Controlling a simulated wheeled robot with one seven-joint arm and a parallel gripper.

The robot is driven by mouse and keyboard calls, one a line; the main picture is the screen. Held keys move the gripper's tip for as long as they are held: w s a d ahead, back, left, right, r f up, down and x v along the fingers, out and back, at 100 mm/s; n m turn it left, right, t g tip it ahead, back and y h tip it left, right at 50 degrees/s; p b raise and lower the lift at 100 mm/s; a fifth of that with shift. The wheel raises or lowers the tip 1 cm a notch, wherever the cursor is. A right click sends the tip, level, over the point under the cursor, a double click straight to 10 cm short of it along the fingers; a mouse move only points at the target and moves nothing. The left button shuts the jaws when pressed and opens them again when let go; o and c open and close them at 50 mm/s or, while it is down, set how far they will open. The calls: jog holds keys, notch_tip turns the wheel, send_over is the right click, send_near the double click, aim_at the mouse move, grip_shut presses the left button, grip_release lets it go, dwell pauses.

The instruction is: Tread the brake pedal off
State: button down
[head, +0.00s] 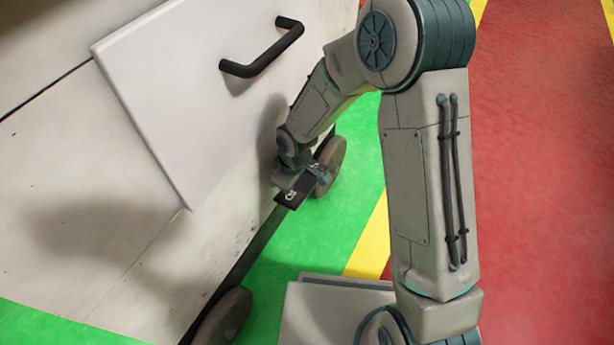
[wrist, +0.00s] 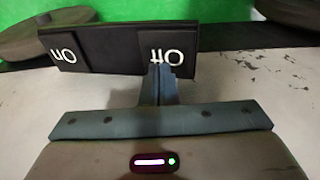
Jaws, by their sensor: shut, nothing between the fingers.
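The brake pedal (wrist: 118,42) is a black plate that runs across the upper part of the wrist view. It has a white "on" label on its left and a white "Off" label on its right, both upside down. My gripper (wrist: 161,72) is shut and empty, its fingertips over the lower edge of the "Off" side. I cannot tell whether they touch or press it. In the head view the pedal (head: 292,197) shows low on the cart's side near a wheel, partly hidden by my gripper.
The pale cart (head: 110,225) has a white panel (head: 185,105) with a black handle (head: 262,50) above the pedal. Wheels stand at the back (head: 331,165) and front (head: 224,318) of its side. The green floor (head: 340,225) beside it looks clear.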

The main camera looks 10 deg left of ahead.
jog(key=shift+f+b, duration=0.55)
jog(key=shift+f, duration=0.2)
dwell(0.3)
notch_tip(320, 180, up, 7)
jog(key=p, duration=0.6)
jog(key=shift+r, duration=0.1)
dwell(0.5)
